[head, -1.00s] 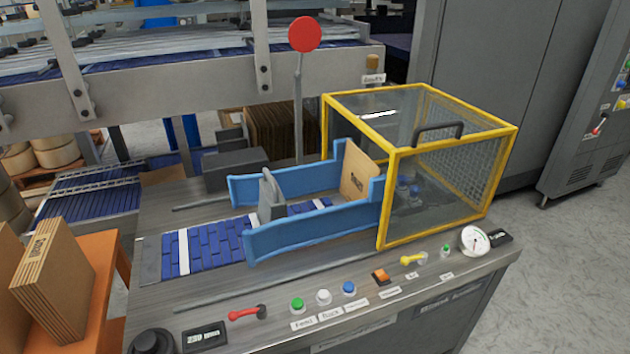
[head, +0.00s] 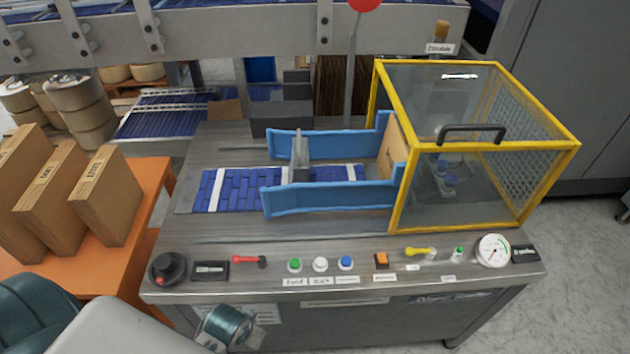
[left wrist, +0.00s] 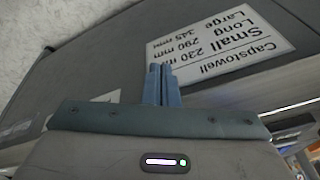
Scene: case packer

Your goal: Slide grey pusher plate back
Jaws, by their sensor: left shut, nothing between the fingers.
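The grey pusher plate (head: 301,158) stands upright across the blue belt (head: 238,186), near the left end of the two blue guide rails (head: 330,197). A brown carton (head: 393,150) stands at the right end of the rails, by the yellow-framed guard. My left arm enters the head view at the bottom left, low in front of the machine and well apart from the plate. Its fingertips cannot be made out there. In the left wrist view my left gripper (left wrist: 162,85) is shut and empty, in front of a white label (left wrist: 220,45) on the grey machine front. My right gripper is not in view.
The yellow-framed clear guard (head: 470,145) with a black handle closes off the right side. A control strip with buttons (head: 320,265), a red lever (head: 249,261) and a gauge (head: 493,251) runs along the front edge. An orange table (head: 145,200) with cartons stands left.

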